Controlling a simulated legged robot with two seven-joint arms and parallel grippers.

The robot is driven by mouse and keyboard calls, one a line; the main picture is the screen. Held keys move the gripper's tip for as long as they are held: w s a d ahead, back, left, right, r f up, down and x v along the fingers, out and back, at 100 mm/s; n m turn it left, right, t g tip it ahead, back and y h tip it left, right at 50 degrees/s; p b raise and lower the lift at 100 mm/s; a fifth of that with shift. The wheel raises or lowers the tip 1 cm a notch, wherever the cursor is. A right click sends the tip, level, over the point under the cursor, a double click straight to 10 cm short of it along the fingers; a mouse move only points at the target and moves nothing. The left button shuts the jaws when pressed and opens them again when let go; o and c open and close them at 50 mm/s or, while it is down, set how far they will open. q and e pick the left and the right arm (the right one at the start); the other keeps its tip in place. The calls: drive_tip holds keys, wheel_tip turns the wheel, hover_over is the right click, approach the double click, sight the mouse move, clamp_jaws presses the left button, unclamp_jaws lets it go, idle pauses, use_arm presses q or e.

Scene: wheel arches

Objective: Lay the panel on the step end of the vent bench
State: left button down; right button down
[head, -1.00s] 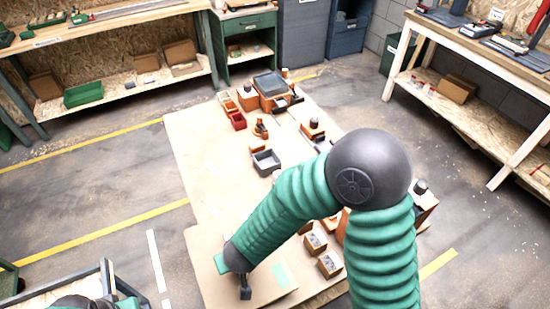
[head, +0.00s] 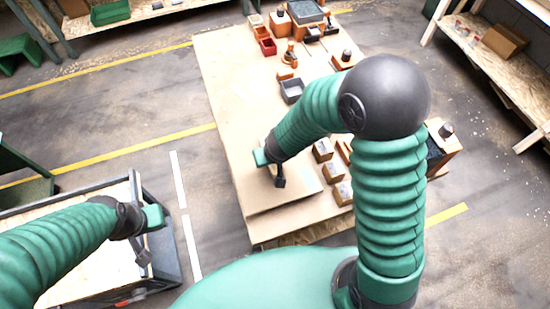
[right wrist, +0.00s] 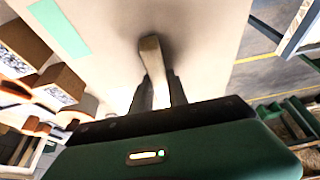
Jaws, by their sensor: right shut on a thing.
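The panel (head: 303,194) is a flat beige board over the near end of a long low wooden bench (head: 225,85), which I take as the vent bench. My right gripper (head: 280,181) is above the panel. The right wrist view shows the panel (right wrist: 215,45) with a green strip (right wrist: 60,28) and a pale upright grip (right wrist: 151,58) between my right fingers (right wrist: 158,92). I cannot tell whether the panel touches the bench. My left gripper (head: 144,257) hangs over a grey-framed cart at the left; its jaw opening is unclear.
The cart (head: 176,250) has a pale wooden top. Small brown boxes (head: 333,172) stand right of the panel. A grey bin (head: 291,90), a red bin (head: 267,46) and other small items stand farther along the bench. A shelf unit (head: 500,70) is at the right.

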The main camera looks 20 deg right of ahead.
drive_tip(key=f+b, duration=0.2)
drive_tip(key=w+d+f+b, duration=0.1)
drive_tip(key=shift+f, duration=0.15)
drive_tip(key=shift+f+b, duration=0.25)
drive_tip(key=shift+b, duration=0.25)
drive_tip(key=shift+s+d+r, duration=0.1)
drive_tip(key=shift+d+r, duration=0.05)
drive_tip(key=shift+d, duration=0.1)
drive_tip(key=c, duration=1.5)
unclamp_jaws()
drive_tip(key=shift+o, duration=1.1)
drive_tip(key=shift+a, duration=0.15)
